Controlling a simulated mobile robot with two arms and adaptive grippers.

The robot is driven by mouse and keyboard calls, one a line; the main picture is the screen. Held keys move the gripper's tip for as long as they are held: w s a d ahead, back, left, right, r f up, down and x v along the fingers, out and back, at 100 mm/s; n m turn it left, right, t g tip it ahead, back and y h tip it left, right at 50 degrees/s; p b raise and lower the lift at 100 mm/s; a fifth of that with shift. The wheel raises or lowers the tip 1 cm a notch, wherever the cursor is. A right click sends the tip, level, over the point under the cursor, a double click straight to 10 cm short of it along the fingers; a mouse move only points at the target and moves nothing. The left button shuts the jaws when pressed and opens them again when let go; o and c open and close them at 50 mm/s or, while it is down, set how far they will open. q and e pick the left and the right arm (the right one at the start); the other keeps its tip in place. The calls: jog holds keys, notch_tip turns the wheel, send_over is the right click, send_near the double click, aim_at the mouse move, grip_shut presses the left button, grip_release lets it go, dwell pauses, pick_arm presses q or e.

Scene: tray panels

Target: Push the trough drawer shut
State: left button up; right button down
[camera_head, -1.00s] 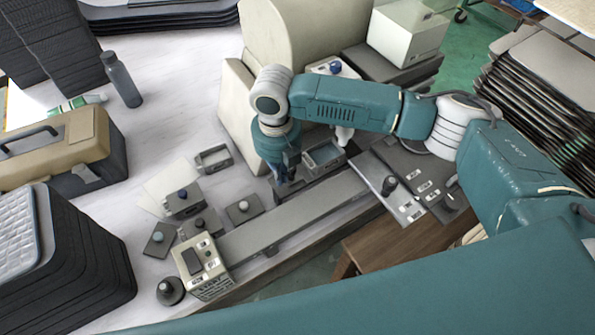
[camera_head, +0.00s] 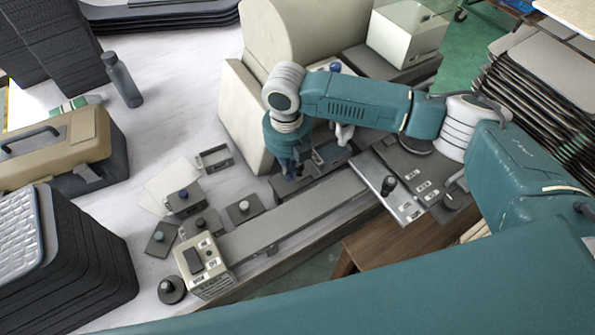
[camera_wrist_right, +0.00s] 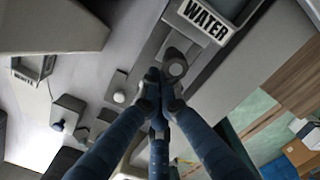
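The trough drawer (camera_head: 328,154) is a grey open tray at the foot of the cream housing, partly hidden by my right arm in the head view. In the right wrist view the trough (camera_wrist_right: 236,12) shows at the top, with a black-on-white WATER label on its front. My right gripper (camera_head: 298,174) points down at the near left side of the trough. In the right wrist view its blue fingers (camera_wrist_right: 160,84) are drawn together beside a round grey knob (camera_wrist_right: 176,68) below the label. Whether they touch it is unclear. My left gripper is not in view.
The cream housing (camera_head: 238,110) stands behind the trough. A long grey rail (camera_head: 290,220) runs in front, ending at a beige switch box (camera_head: 206,262). Small knobbed blocks (camera_head: 243,208) lie left of it. A panel with a black lever (camera_head: 388,184) is at right.

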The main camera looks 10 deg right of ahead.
jog(key=shift+w+d, duration=0.15)
jog(key=shift+d, duration=0.35)
jog(key=shift+w+d, duration=0.15)
jog(key=shift+d, duration=0.35)
jog(key=shift+w+d+p, duration=0.1)
jog(key=shift+p, duration=0.2)
